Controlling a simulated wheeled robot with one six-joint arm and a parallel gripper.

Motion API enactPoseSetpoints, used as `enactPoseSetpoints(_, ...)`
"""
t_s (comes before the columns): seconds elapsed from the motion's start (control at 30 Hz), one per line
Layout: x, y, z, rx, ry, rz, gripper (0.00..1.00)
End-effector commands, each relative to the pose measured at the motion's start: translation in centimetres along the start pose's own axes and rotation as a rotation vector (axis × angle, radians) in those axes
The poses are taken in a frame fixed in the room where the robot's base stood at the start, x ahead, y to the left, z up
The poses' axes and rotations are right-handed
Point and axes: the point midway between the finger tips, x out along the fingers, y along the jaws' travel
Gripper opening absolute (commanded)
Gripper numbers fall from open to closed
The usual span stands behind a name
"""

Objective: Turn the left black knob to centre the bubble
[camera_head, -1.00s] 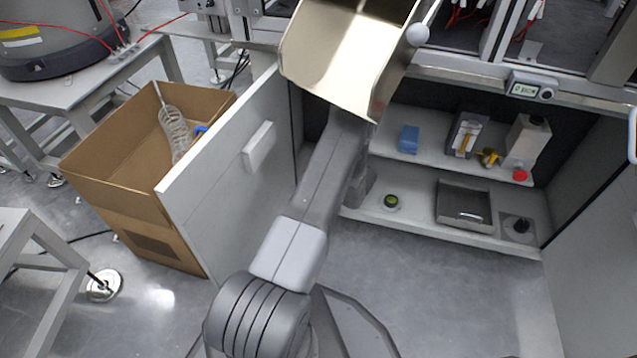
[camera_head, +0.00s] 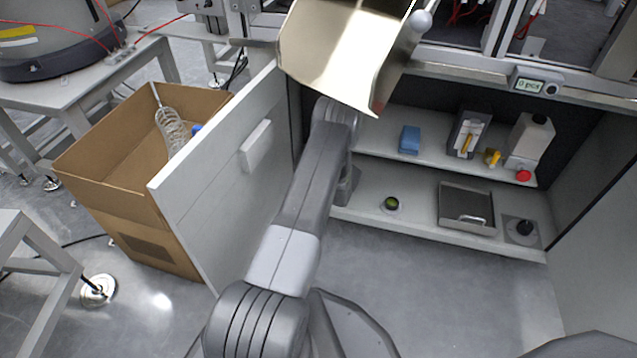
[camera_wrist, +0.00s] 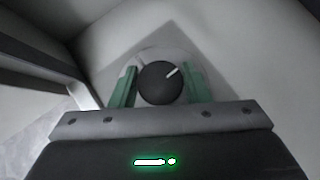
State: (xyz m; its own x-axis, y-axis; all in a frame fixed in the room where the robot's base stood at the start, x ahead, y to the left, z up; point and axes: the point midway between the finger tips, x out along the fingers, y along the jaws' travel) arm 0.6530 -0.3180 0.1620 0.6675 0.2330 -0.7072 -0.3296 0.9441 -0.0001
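The left black knob (camera_wrist: 160,83) is round with a white line pointing to the upper right. It sits on a pale round base. My gripper (camera_wrist: 161,84) has its two green fingers on either side of the knob, very close to it; whether they press on it I cannot tell. In the head view my arm hides this knob, and my gripper shows only in part at the left end of the lower shelf. A round green bubble level (camera_head: 391,203) sits on that shelf, right of my arm; its bubble is too small to make out.
A grey tray (camera_head: 466,208) with a handle and another black knob (camera_head: 524,228) stand to the right on the lower shelf. The upper shelf holds a blue block (camera_head: 409,139) and a white bottle (camera_head: 530,138). The open cabinet door (camera_head: 225,180) is left of my arm.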

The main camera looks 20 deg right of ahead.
Motion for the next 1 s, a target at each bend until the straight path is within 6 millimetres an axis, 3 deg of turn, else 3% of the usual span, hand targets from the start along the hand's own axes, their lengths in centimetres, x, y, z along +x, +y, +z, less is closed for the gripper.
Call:
enactPoseSetpoints(0.47, -0.04, -0.10, -0.01, -0.047, -0.001, 0.045, 0.20)
enactPoseSetpoints(1.0, 0.01, -0.23, -0.10, -0.339, 0.000, 0.337, 0.20)
